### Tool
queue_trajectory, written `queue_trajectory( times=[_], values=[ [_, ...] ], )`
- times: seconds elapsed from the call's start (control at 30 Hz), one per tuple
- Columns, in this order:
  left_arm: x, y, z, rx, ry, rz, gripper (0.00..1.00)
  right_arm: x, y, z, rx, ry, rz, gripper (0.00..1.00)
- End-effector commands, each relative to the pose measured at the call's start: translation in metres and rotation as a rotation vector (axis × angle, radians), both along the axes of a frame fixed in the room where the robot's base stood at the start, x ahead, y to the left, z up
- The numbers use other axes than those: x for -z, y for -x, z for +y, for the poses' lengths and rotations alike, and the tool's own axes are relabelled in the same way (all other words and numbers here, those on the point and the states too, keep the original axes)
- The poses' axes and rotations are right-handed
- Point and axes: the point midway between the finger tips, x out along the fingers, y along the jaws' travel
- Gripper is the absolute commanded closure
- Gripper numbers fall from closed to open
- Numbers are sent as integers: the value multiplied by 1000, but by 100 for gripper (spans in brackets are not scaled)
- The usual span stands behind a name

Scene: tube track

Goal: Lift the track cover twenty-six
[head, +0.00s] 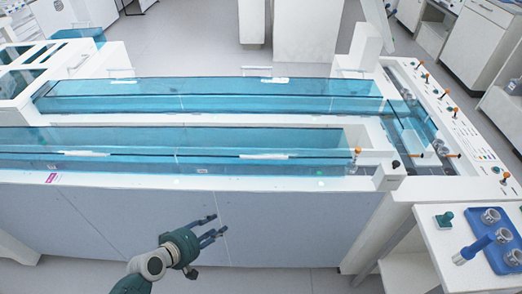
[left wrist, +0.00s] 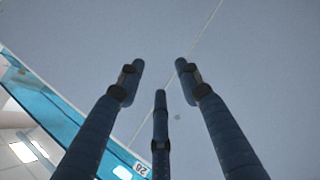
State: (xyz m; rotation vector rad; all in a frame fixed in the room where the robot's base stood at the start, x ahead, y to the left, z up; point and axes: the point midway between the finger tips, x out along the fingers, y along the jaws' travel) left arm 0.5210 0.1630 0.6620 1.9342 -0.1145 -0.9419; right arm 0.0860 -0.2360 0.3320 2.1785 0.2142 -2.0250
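Two long clear-blue covers lie over the white track bench in the head view, a near one (head: 215,165) and a far one (head: 215,104). White handle-like strips (head: 264,156) show on the near one. I cannot tell which cover is number twenty-six from the head view. My left gripper (head: 217,226) is in front of the bench's grey front panel, below the near cover, with its fingers spread and empty. In the left wrist view its three fingers (left wrist: 158,75) are apart. A blue cover edge (left wrist: 52,108) and a small number label (left wrist: 141,168), perhaps 26, show there. My right gripper is out of view.
Orange-topped knobs (head: 443,95) line the bench's right end.

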Motion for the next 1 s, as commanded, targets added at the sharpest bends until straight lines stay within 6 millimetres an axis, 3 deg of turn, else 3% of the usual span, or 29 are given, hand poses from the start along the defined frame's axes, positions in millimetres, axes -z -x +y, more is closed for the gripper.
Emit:
queue_trajectory(
  times=[0.03, 0.1, 0.2, 0.33, 0.5, 1.0],
  values=[
    [-49, -13, -17, 10, 97, -35, 65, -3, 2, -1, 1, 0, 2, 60],
    [-105, -25, -35, 13, 240, -62, 65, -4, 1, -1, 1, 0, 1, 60],
    [-173, -33, -55, 24, 414, -82, 65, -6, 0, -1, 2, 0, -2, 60],
    [-229, -32, -71, 50, 562, -83, 65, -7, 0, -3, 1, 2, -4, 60],
    [-251, -35, -83, 61, 626, -78, 65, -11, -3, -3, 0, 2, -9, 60],
    [-238, -95, -143, 60, 623, -79, 65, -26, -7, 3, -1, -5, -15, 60]
  ],
)
